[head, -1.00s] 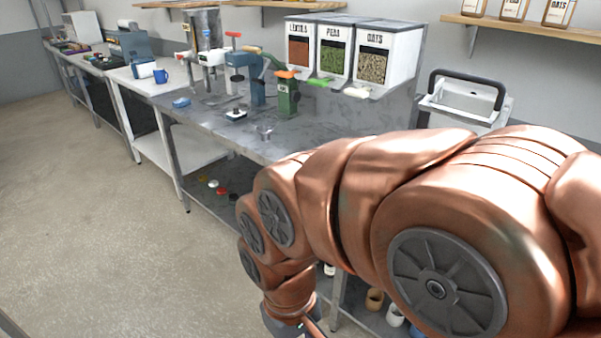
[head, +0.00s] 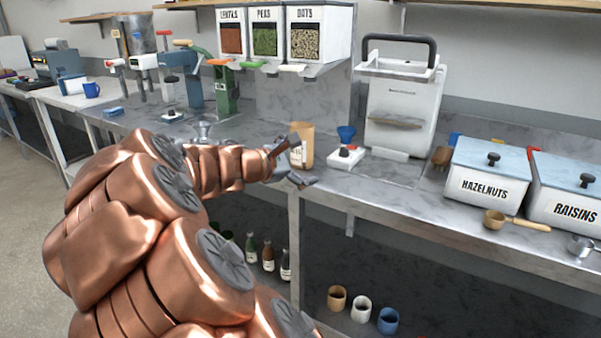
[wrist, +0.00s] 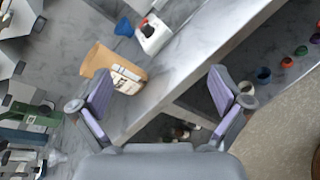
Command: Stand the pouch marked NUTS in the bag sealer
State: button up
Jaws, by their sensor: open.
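A brown kraft pouch (head: 304,141) with a pale label stands on the grey counter (head: 335,190) near its front edge. The label's lettering is too small to read. The pouch also shows in the wrist view (wrist: 117,66), beyond my left finger. My gripper (head: 291,166) is at the pouch's front left in the head view and covers part of it. In the wrist view my gripper (wrist: 160,76) is open, with nothing between its fingers. A white machine with a black handle, which looks like the bag sealer (head: 403,100), stands right of the pouch, farther back.
A small white scale-like device (head: 346,157) and a blue funnel (head: 346,133) sit between pouch and machine. Bins marked HAZELNUTS (head: 487,178) and RAISINS (head: 569,193) stand at right. A green clamp-like device (head: 224,88) stands at back left. Cups (head: 361,308) are below the counter.

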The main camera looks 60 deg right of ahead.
aim_at(297, 150)
jog(key=w+d+f+n+t+h+b, duration=0.1)
jog(key=w+d+f+n, duration=0.1)
jog(key=w+d+n, duration=0.1)
jog(key=w+d+f+n+t+h+b, duration=0.1)
jog(key=w+d+f+n+b, duration=0.1)
jog(key=w+n, duration=0.1)
jog(key=w+d+f+n+t+h+b, duration=0.1)
jog(key=w+d+f+n+b, duration=0.1)
jog(key=w+d+n, duration=0.1)
jog(key=shift+w+d+n, duration=0.3)
jog(key=shift+w+n, duration=0.3)
jog(key=shift+w, duration=0.1)
jog(key=shift+w+d, duration=0.1)
jog(key=shift+d, duration=0.1)
jog(key=shift+w+d+r+b, duration=0.1)
jog(key=shift+d+b, duration=0.1)
jog(key=shift+d, duration=1.65)
jog(key=shift+d+r+b, duration=0.1)
jog(key=shift+d+b, duration=0.1)
jog(key=shift+d, duration=1.6)
jog(key=c, duration=1.4)
jog(key=shift+o, duration=0.2)
jog(key=shift+r, duration=0.1)
